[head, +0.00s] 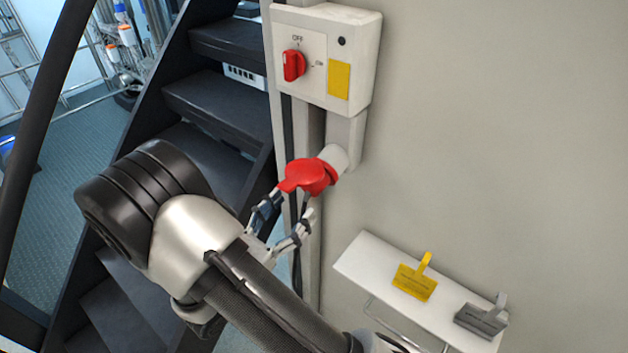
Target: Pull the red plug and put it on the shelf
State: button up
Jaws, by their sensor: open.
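The red plug (308,176) sits at the white socket (336,156) below a wall-mounted switch box. My gripper (286,215) is just below and left of the plug, its fingers open and pointing up toward it. A dark cable hangs down from the plug behind the fingers. I cannot tell whether a finger touches the plug or cable. The white shelf (365,252) is on the wall at the lower right.
The switch box (357,58) has a red rotary knob (293,66) and a yellow label. A yellow tag (415,282) and a grey tag (482,320) lie on the shelf. Dark stairs (215,100) with a railing stand at the left, close to my arm.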

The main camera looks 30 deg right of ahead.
aim_at(308, 190)
jog(key=shift+p+x, duration=0.95)
jog(key=shift+x, duration=3)
jog(key=shift+c, duration=0.6)
jog(key=c, duration=1.3)
jog(key=shift+b+v, duration=0.6)
jog(key=shift+v, duration=2.45)
jog(key=shift+c, duration=0.2)
jog(key=shift+d, duration=0.1)
